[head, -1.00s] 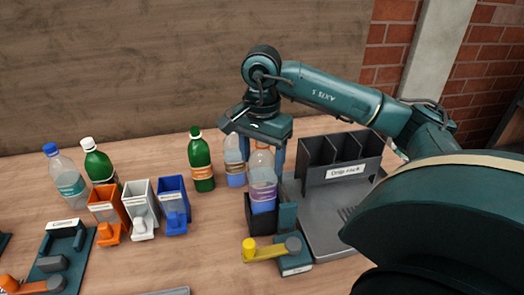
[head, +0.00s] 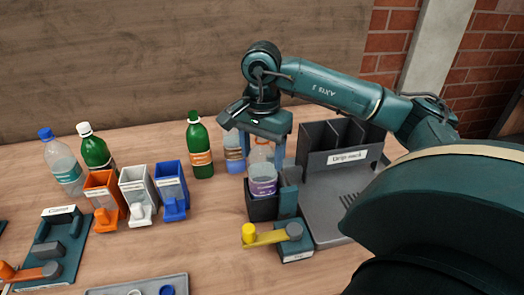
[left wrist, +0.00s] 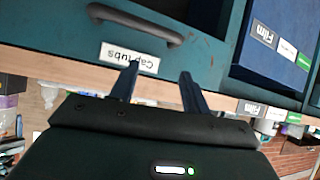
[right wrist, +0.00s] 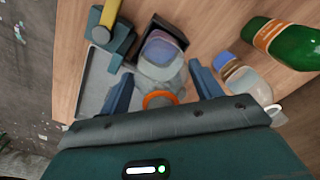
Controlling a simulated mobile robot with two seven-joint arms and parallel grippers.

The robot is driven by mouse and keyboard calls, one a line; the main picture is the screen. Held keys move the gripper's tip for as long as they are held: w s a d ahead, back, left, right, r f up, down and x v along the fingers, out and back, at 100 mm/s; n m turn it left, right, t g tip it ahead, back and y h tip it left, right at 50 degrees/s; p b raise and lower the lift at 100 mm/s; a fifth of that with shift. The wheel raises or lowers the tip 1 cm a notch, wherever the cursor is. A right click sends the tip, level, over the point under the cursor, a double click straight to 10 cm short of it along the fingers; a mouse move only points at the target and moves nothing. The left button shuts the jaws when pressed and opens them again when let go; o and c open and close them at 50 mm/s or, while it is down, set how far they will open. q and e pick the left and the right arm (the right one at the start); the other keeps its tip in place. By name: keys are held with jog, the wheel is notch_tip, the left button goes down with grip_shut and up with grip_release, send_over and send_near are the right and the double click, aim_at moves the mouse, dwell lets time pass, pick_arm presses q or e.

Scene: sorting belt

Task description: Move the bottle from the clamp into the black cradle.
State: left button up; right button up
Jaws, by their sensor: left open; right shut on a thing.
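The bottle (head: 261,171) is clear with a purple label and an orange cap ring. It stands upright, its base inside the black cradle (head: 263,209), whose front wall hides its lowest part. My right gripper (head: 262,136) is shut on the bottle near its top. In the right wrist view the bottle (right wrist: 160,72) lies between the fingers, over the cradle (right wrist: 150,27). The clamp (head: 72,232), a teal fixture with an orange lever, is empty at the left. My left gripper (left wrist: 158,82) is open and empty, facing a teal front labelled Cap tubs; it is outside the head view.
A yellow lever (head: 268,238) is beside the cradle. The drip rack (head: 340,150) stands right. A blue-capped bottle (head: 235,155) and a green bottle (head: 199,148) stand close behind and left. Orange, white and blue bins (head: 171,183) and other bottles are farther left.

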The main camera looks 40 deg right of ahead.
jog(key=shift+f, duration=0.2)
jog(key=shift+f+b, duration=0.65)
jog(key=shift+b, duration=0.15)
jog(key=o, duration=1.4)
